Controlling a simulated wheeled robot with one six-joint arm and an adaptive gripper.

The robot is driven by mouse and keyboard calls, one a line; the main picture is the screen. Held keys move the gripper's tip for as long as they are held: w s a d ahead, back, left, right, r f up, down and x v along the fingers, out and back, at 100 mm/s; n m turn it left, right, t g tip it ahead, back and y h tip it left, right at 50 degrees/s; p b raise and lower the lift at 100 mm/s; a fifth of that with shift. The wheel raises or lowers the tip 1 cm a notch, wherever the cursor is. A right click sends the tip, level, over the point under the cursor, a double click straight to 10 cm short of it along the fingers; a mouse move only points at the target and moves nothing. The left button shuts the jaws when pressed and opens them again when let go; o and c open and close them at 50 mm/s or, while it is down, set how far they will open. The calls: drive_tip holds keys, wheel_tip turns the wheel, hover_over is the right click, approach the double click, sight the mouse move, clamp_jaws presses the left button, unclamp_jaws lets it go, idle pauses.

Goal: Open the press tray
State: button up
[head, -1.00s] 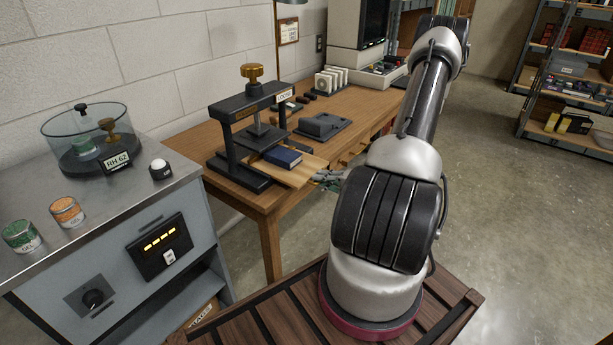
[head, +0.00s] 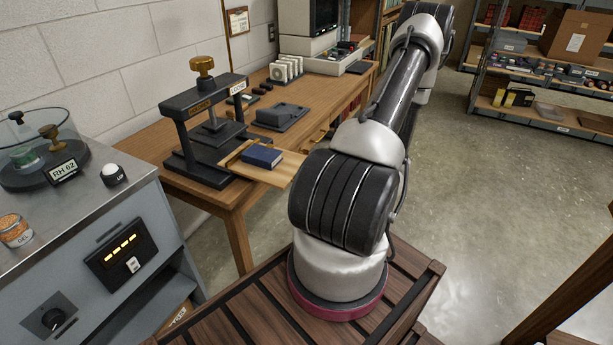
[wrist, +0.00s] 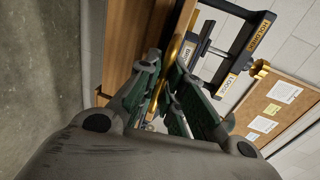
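The black press (head: 205,110) with a brass knob stands at the near end of the wooden desk. Its light wooden press tray (head: 278,178) sticks well out to the right from under the frame, with a blue book (head: 262,156) lying on it. My gripper is hidden behind my arm in the head view.
A steel cabinet (head: 120,215) stands at the left with a glass jar and a white button on top. A dark grey holder (head: 283,116) and a computer (head: 310,45) are farther along the desk. Open floor (head: 450,200) lies to the right.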

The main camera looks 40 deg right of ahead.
drive_tip(key=o, duration=0.3)
drive_tip(key=v, duration=1.2)
